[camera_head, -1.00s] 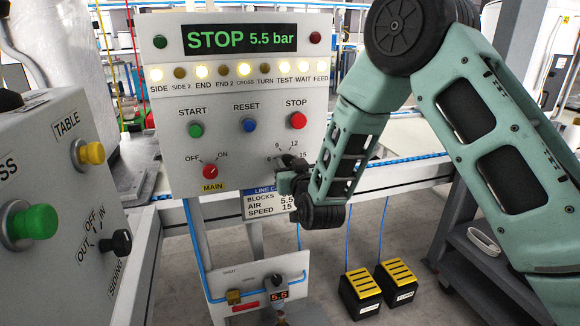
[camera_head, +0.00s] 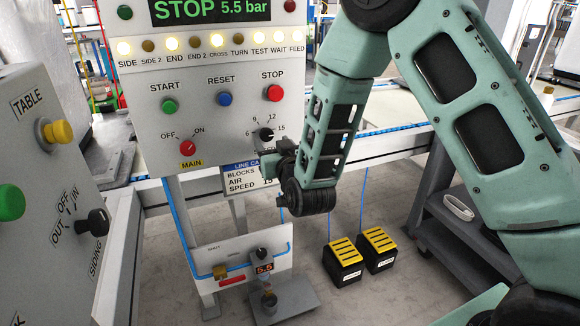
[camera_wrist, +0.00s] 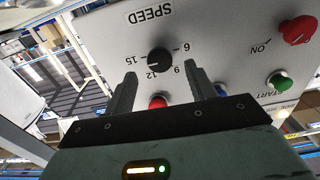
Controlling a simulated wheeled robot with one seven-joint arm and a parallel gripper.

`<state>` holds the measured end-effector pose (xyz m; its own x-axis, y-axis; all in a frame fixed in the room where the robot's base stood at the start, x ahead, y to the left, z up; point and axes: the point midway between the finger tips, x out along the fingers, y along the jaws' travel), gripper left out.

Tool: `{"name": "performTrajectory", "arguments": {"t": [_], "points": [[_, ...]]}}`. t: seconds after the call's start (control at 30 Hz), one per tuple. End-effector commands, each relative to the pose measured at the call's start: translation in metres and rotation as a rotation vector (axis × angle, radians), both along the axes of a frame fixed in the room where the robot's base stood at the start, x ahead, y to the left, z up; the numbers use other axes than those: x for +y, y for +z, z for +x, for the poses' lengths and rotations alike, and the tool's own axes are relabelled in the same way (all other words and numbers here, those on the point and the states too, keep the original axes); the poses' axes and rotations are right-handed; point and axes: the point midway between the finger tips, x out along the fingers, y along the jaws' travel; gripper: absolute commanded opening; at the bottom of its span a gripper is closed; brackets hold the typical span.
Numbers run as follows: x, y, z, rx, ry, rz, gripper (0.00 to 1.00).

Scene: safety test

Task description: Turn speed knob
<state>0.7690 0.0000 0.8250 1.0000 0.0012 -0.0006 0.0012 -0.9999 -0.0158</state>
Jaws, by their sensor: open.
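The speed knob (camera_head: 266,134) is a small black dial on the white control panel (camera_head: 150,135), ringed by the marks 6, 9, 12 and 15. In the wrist view the knob (camera_wrist: 160,60) appears upside down under the word SPEED, and a pale line on it seems to point towards 15 or 12. My gripper (camera_wrist: 161,80) is open, with its two dark fingers on either side of the knob in the picture. They look short of the knob, though the gap is hard to judge. In the head view my gripper (camera_head: 279,165) is just below and right of the knob.
The red STOP button (camera_head: 273,93) is above the knob, and the red MAIN switch (camera_head: 188,147) is to its left. An info card (camera_head: 243,180) reading speed 15 hangs below, partly behind my gripper. Another grey control box (camera_head: 50,95) stands at left.

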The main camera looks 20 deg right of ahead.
Motion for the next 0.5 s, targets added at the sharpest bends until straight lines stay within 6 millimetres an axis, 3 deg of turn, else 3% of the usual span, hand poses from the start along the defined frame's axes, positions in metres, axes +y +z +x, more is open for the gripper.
{"name": "performTrajectory", "arguments": {"t": [0.3, 0.43, 0.5], "points": [[0.000, 0.000, -0.078, 0.005, 0.002, -0.002, 0.56], [0.000, 0.006, -0.103, 0.008, 0.002, -0.004, 0.56], [0.000, 0.006, -0.104, 0.006, -0.001, 0.000, 0.56]]}}
